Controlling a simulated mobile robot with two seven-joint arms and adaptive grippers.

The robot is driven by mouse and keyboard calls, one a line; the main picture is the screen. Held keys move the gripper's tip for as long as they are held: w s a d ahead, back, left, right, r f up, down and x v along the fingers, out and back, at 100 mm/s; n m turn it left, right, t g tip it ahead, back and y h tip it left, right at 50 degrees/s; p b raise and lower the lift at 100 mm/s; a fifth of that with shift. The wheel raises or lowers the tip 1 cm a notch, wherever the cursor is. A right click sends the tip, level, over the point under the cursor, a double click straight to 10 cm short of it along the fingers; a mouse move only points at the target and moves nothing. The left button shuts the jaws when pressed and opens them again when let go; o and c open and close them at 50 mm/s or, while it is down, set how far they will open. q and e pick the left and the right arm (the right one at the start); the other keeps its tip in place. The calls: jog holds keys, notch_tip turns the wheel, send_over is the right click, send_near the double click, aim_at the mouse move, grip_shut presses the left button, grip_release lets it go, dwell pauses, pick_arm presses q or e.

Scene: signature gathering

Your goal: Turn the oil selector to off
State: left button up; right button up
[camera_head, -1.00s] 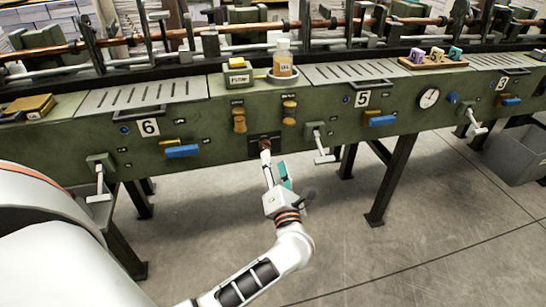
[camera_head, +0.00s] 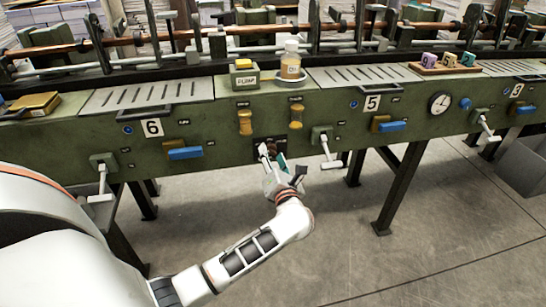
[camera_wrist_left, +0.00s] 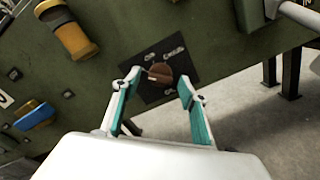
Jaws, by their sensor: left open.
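The oil selector is a round reddish-brown knob (camera_wrist_left: 160,74) on a black square plate (camera_wrist_left: 183,68) on the green machine front. A pale mark shows on the knob's left side in the left wrist view. Small white labels surround it, too blurred to read surely. In the head view the plate (camera_head: 281,142) is partly covered by my left gripper (camera_head: 268,153). In the left wrist view the open left gripper (camera_wrist_left: 160,78) has a teal-sided finger on each side of the knob. Whether they touch it I cannot tell. My right gripper is not in view.
Yellow handles (camera_head: 245,122) are above the selector. A white-handled lever (camera_head: 326,147) is close on its right. A bottle (camera_head: 290,62) stands on the ledge above. Blue handles (camera_head: 185,153) stick out farther along. The floor in front is open.

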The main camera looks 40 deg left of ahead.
pick_arm(q)
jog(key=c, duration=1.1)
